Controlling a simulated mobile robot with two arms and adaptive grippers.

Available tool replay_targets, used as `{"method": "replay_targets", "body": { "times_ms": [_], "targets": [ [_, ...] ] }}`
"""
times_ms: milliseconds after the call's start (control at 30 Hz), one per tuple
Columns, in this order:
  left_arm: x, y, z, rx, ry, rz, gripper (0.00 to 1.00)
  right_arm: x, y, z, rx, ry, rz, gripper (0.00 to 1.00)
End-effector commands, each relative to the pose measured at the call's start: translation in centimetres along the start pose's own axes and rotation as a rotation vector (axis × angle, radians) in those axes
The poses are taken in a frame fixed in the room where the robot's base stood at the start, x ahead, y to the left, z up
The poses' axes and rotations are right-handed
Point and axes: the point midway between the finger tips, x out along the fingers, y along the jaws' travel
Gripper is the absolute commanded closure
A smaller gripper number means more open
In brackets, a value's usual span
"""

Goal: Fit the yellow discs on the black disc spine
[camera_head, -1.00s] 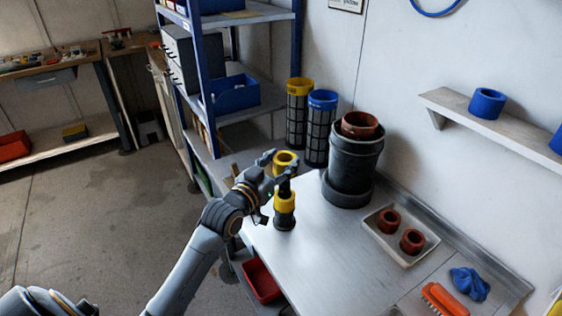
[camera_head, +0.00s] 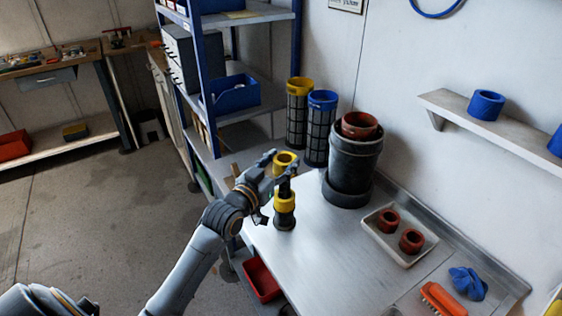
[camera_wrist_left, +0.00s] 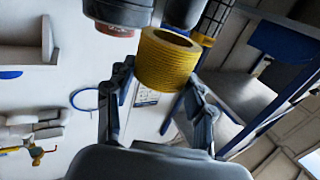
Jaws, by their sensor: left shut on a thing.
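The black disc spine (camera_head: 286,186) stands upright on the near left part of the metal bench, with a dark wider foot. One yellow disc (camera_head: 285,203) is around it, just above the foot. My left gripper (camera_head: 282,164) is shut on another yellow disc (camera_head: 285,157), close to the top of the spine in the head view. I cannot tell whether this disc is directly over the spine. In the left wrist view the held yellow disc (camera_wrist_left: 166,62) sits between the two fingers (camera_wrist_left: 160,84). My right gripper is not in view.
A large dark pot (camera_head: 350,160) and tall yellow-rimmed (camera_head: 298,110) and blue-rimmed (camera_head: 318,130) mesh cylinders stand behind. A tray (camera_head: 408,263) with reddish rings, an orange brush (camera_head: 441,299) and a blue cloth (camera_head: 467,283) lie right. The bench middle is clear.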

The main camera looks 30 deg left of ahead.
Motion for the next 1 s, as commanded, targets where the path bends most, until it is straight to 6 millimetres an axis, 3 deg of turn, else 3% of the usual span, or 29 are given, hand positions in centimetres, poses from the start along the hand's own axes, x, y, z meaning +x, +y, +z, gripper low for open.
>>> {"method": "replay_targets", "body": {
  "times_ms": [467,1000],
  "targets": [
    [0.0,0.0,0.0,0.000,0.001,0.000,0.78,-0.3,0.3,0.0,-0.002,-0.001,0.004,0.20],
    [0.0,0.0,1.6,0.000,0.000,0.000,0.78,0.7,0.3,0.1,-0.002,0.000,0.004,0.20]
  ]
}}
